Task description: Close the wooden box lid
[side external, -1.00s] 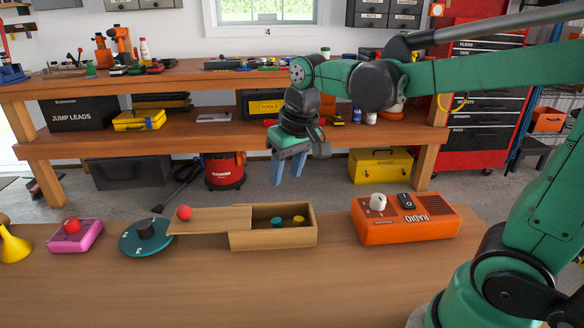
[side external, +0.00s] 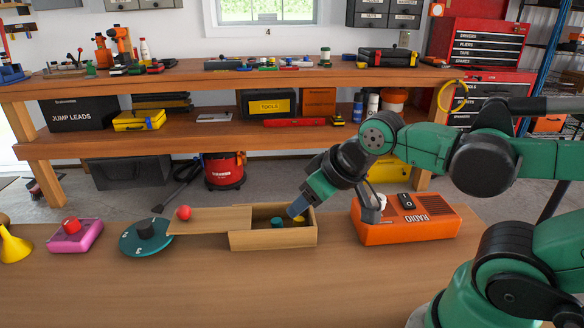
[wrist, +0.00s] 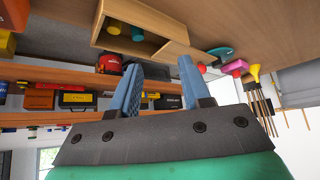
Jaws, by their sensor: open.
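The wooden box (side external: 272,240) stands on the near table, its right part open, with a blue piece (side external: 277,222) and a yellow piece inside. Its sliding lid (side external: 210,220) sticks out to the left, over the teal dial, with a red ball knob (side external: 184,212) at its left end. My gripper (side external: 304,203) is tilted down to the left at the right end of the box opening; I cannot tell whether it touches the box. In the wrist view, my gripper (wrist: 158,78) has its two blue fingers apart with nothing between them. The box (wrist: 140,42) and lid (wrist: 180,50) show beyond them.
An orange radio (side external: 425,225) stands right of the box, beneath my wrist. A teal dial (side external: 140,240), a pink box with a red button (side external: 75,236) and a yellow funnel (side external: 14,246) stand to the left. The table front is clear.

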